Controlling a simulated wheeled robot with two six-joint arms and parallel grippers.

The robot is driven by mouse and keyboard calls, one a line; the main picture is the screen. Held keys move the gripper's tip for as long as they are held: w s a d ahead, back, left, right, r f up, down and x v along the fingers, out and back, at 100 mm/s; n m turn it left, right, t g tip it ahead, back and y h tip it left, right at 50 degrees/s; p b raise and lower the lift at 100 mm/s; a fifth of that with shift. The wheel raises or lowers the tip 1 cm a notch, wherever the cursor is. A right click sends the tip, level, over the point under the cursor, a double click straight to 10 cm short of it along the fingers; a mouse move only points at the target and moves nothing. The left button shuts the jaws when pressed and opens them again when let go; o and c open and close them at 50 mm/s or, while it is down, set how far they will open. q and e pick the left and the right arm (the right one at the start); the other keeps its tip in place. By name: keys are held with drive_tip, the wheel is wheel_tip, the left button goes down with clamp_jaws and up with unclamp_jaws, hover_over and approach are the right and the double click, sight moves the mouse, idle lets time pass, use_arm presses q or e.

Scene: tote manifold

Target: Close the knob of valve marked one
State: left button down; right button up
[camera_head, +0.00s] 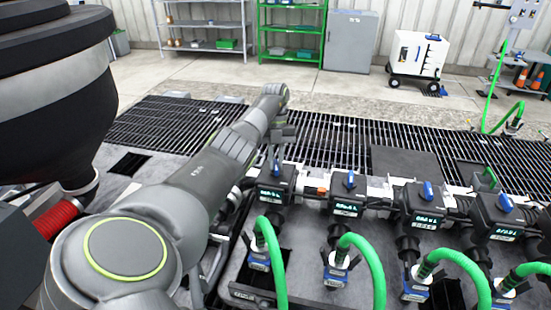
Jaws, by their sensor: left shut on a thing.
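A row of black valve boxes runs across the manifold, each with a blue knob on top and a small lit label too small to read surely. The leftmost valve (273,187) stands just below my left gripper (276,153). My left gripper points down at the top of this valve and is shut on its blue knob (277,168), which is partly hidden by the fingers. The other valves have blue knobs in plain view: the second knob (351,179), the third knob (428,190) and the rightmost knob (505,202). My right gripper is not in view.
Green hoses (372,262) arch up in front of the valves from blue fittings (336,272). A dark floor grating (340,135) lies behind the manifold. Shelves (292,30), a grey cabinet (350,42) and a white wheeled cart (418,55) stand farther back.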

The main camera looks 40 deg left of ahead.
sight(277, 163)
use_arm(q)
drive_tip(key=shift+w+r+m+y, duration=0.1)
drive_tip(key=shift+m+y, duration=0.4)
drive_tip(key=shift+m, duration=1.1)
drive_tip(key=c, duration=1.4)
unclamp_jaws()
drive_tip(key=shift+d, duration=0.1)
drive_tip(key=shift+c, duration=0.2)
drive_tip(key=shift+g, duration=0.3)
wheel_tip(277, 163, up, 10)
drive_tip(key=p, duration=1)
